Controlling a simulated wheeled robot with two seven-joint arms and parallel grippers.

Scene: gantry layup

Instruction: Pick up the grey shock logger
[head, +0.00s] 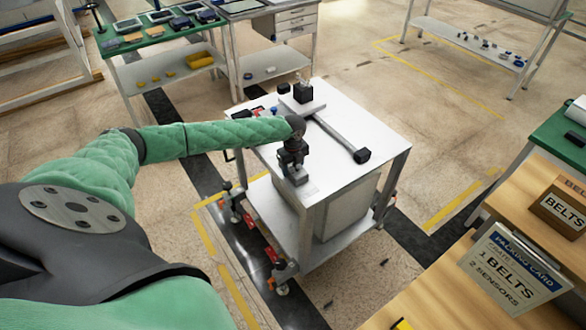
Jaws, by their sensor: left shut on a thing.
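My left gripper (296,166) reaches in from the left over the white top of the wheeled cart (340,168). It points down near the cart's front left edge and is shut on a small grey block, which looks like the grey shock logger (300,178). The block's upper part is hidden by the fingers. I cannot tell whether it rests on the cart top or is just above it. My right gripper is not in view.
On the cart top are a long bar with a black end (362,156), a black block on a light plate (302,93) and small red and blue items. A green bench (160,38) stands behind left. A wooden table with a BELTS box (560,208) is at right.

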